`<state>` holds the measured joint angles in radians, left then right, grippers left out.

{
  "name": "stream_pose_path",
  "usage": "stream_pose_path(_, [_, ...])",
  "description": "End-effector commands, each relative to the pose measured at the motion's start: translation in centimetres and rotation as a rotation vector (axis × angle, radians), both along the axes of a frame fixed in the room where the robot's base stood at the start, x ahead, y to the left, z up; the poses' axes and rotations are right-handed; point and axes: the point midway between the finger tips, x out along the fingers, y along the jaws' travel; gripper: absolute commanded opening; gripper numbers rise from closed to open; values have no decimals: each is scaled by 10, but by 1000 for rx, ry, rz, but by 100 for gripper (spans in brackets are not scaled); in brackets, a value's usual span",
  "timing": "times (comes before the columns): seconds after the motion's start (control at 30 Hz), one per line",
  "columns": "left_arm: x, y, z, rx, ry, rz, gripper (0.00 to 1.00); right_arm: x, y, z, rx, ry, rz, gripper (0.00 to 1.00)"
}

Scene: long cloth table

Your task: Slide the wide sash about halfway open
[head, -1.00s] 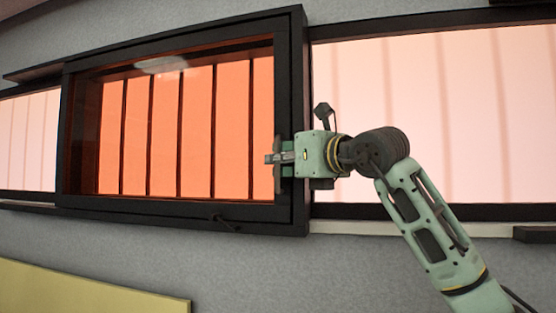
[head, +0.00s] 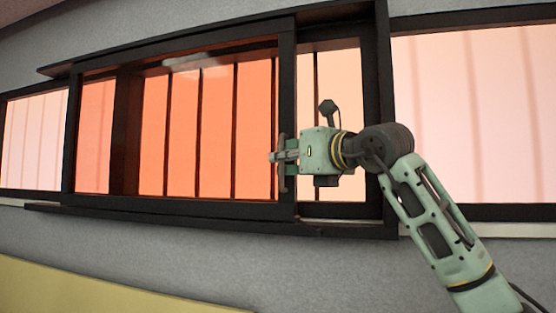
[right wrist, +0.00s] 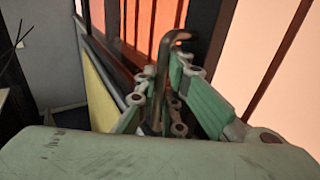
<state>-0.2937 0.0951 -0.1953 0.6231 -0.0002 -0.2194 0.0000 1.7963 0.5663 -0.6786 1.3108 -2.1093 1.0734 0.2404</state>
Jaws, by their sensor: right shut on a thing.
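The wide sash (head: 287,80) is a dark frame with orange-tinted glass in the head view. It stands shifted left in its dark outer frame (head: 382,110), and a clear gap (head: 340,80) shows right of it. The sash's left part overlaps the fixed pane, and a dark post shows through its glass. My right gripper (head: 277,156) is shut on the upright handle (head: 282,182) at the sash's right edge. In the right wrist view the dark bronze handle (right wrist: 168,52) stands between the green fingers (right wrist: 162,108). My left gripper is not in view.
Pale fixed panes flank the window on the left (head: 35,140) and right (head: 480,110). A dark lower rail (head: 180,216) runs beneath the sash. Grey wall lies below, with a yellow surface (head: 80,290) at the lower left.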

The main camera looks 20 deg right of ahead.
Motion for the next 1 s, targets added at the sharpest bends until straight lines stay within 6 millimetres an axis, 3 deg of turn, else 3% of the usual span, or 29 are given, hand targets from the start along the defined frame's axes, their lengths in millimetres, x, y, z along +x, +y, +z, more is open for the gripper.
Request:
stream_pose_path(0.17, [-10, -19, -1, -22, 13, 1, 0, 0, -2, 0, -2, 0, -5, 0])
stream_pose_path(0.2, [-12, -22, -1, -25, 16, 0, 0, 0, -2, 0, -1, 0, -5, 10])
stream_pose_path(0.27, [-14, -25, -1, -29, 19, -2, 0, 0, -2, 0, -1, 0, -4, 15])
stream_pose_path(0.67, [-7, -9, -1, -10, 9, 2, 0, -3, -3, 0, 0, 1, -2, 17])
stream_pose_path(0.87, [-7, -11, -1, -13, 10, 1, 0, -29, -15, -1, -2, -1, -4, 17])
stream_pose_path(1.0, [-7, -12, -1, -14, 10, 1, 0, -59, -27, -1, -2, -1, -5, 17])
